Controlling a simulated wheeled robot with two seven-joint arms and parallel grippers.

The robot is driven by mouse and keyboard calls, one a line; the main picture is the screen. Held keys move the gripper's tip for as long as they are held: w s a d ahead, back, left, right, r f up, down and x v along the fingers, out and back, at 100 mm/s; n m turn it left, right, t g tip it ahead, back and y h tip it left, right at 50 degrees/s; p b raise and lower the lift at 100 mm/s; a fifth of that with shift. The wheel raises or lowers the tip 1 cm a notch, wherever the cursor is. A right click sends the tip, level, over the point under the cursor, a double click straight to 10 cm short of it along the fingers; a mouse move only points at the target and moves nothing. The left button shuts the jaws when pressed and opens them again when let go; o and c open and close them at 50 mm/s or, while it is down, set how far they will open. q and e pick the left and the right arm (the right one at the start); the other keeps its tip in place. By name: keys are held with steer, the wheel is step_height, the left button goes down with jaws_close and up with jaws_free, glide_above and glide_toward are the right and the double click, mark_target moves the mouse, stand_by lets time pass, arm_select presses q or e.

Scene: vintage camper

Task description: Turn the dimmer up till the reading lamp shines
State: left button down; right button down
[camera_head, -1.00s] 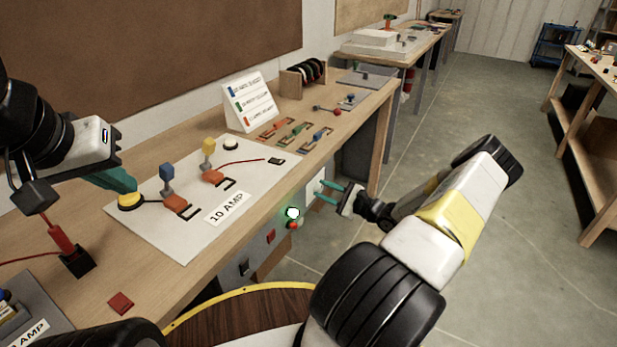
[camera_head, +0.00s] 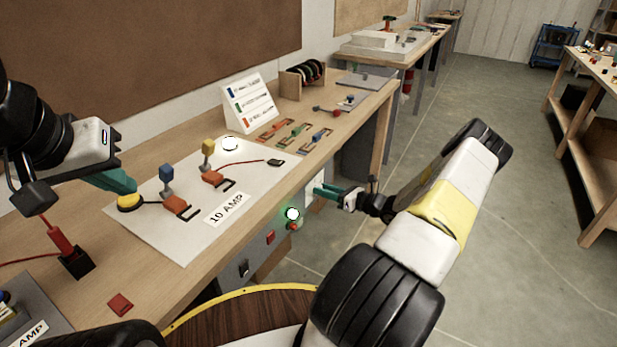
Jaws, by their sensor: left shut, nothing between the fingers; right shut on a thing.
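My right gripper (camera_head: 324,189) is shut at a pale plate (camera_head: 311,197) on the bench front. What it grips there, apparently the dimmer's knob, is hidden by the fingers. A round white dome (camera_head: 230,144) at the back of the grey board glows bright white and looks like the lamp. My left gripper (camera_head: 122,188) is shut and empty, its teal fingertips at the top of a round yellow button (camera_head: 130,204) on the board. I cannot tell whether they press it.
The grey board (camera_head: 185,245) also carries blue and yellow plugs, red clips and a "10 AMP" label. Below the bench edge are a green-ringed light (camera_head: 292,214) and switches. A label stand (camera_head: 247,101) is behind. Open floor lies to the right.

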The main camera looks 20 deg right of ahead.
steer(key=shift+d+m, duration=0.1)
steer(key=shift+m, duration=1.4)
steer(key=shift+g, duration=0.3)
steer(key=c, duration=1)
jaws_free()
steer(key=shift+c, duration=0.2)
steer(key=f+v, duration=0.1)
steer(key=v, duration=0.6)
steer(key=shift+s+d+r, duration=0.3)
steer(key=shift+r, duration=0.1)
